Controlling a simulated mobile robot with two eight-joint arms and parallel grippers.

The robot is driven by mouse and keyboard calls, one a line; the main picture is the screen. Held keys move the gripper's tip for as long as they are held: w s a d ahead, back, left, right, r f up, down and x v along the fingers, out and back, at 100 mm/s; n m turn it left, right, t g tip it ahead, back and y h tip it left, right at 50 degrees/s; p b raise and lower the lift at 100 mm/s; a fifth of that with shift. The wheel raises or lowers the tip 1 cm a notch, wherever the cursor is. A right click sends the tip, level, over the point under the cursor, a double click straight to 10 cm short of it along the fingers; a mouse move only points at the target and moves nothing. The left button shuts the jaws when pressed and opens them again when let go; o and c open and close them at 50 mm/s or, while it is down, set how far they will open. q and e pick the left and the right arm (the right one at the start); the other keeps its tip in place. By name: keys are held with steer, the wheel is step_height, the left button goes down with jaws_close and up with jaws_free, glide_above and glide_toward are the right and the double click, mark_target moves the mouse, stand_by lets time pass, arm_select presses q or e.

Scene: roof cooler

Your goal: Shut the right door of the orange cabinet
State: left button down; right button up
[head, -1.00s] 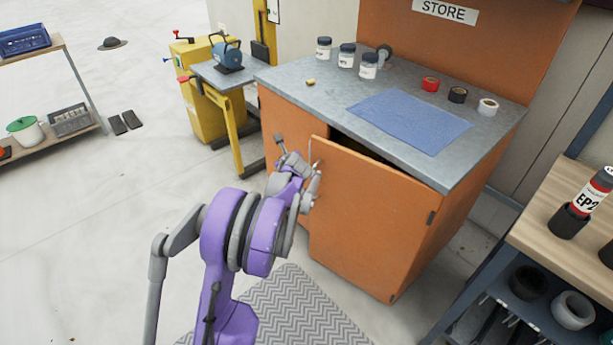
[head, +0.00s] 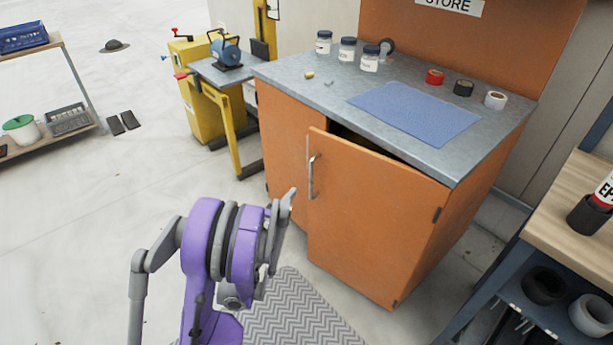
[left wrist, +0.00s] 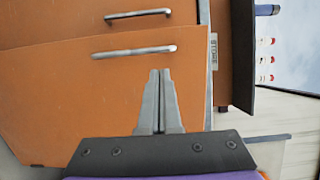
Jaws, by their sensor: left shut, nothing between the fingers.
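The orange cabinet (head: 285,128) stands at the middle right under a grey worktop. Its right door (head: 375,215) is ajar, with a dark gap along its top edge; its hinge (head: 437,214) is at the right. The door's upright metal handle (head: 313,176) is near its left edge, and it also shows in the left wrist view (left wrist: 134,51). My left gripper (head: 292,194) is shut and empty, in front of and left of that handle, seemingly apart from it. Its closed fingers (left wrist: 160,75) show against the door in the left wrist view. My right gripper is out of view.
Jars, tape rolls and a blue mat (head: 415,117) lie on the worktop (head: 290,82). A workbench (head: 560,215) stands close at the right. A grey zigzag floor mat (head: 290,315) lies before the cabinet.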

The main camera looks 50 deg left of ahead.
arm_select(q)
steer(key=b, duration=0.2)
glide_toward(318, 160)
steer(key=a+x, duration=0.1)
steer(key=x, duration=0.1)
steer(key=shift+d+f, duration=0.15)
steer(key=shift+f, duration=0.15)
steer(key=w+a+m+h, duration=0.1)
steer(key=w, duration=0.2)
steer(key=w+a+h+p, duration=0.1)
steer(key=w, duration=0.2)
steer(key=w+a+m+t+h+p, duration=0.1)
steer(key=w+h, duration=0.1)
steer(key=w, duration=0.1)
steer(key=shift+a+m, duration=0.1)
steer(key=shift+m, duration=0.2)
steer(key=shift+a+r, duration=0.1)
steer(key=shift+r, duration=0.15)
steer(key=shift+w, duration=0.1)
